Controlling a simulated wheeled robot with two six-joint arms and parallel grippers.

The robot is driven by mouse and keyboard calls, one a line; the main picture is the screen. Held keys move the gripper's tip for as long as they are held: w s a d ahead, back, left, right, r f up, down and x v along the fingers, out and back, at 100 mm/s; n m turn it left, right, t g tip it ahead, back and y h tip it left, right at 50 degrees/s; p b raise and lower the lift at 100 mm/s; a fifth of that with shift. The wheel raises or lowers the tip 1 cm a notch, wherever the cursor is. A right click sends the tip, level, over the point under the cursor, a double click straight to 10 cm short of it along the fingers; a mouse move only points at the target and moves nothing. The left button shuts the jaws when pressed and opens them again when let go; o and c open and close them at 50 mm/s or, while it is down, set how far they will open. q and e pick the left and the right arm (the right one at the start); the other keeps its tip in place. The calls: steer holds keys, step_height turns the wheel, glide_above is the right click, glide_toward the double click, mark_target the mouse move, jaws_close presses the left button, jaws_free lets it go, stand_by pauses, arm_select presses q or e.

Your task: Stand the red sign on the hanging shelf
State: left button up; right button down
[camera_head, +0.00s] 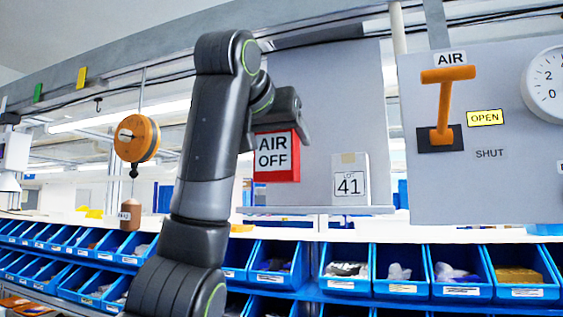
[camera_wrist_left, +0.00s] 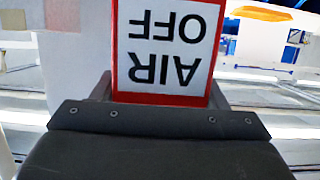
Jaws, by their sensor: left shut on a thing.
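The red sign (camera_head: 275,160) has a white face reading AIR OFF and is upright in the head view. My left gripper (camera_head: 284,122) is shut on the sign from above, and its fingertips are partly hidden. In the left wrist view the sign (camera_wrist_left: 168,45) appears upside down, in front of the dark gripper (camera_wrist_left: 160,98). The hanging shelf (camera_head: 318,210) is a thin grey ledge below a grey panel. The sign's lower edge shows above the left part of the shelf, with a visible gap. My right gripper is not in view.
A panel (camera_head: 480,180) with an orange AIR lever (camera_head: 443,105) pointing up stands to the right. An orange reel (camera_head: 136,138) hangs at left. Blue bins (camera_head: 345,285) line the racks below.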

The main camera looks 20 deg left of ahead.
mark_target(280, 157)
arm_select(q)
steer(key=shift+s+f, duration=0.2)
steer(key=shift+f, duration=1.5)
steer(key=shift+w+f, duration=0.2)
steer(key=shift+f, duration=0.05)
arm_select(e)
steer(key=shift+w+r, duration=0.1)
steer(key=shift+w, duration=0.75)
arm_select(q)
steer(key=shift+s, duration=0.15)
steer(key=shift+f, duration=0.1)
steer(key=o, duration=1)
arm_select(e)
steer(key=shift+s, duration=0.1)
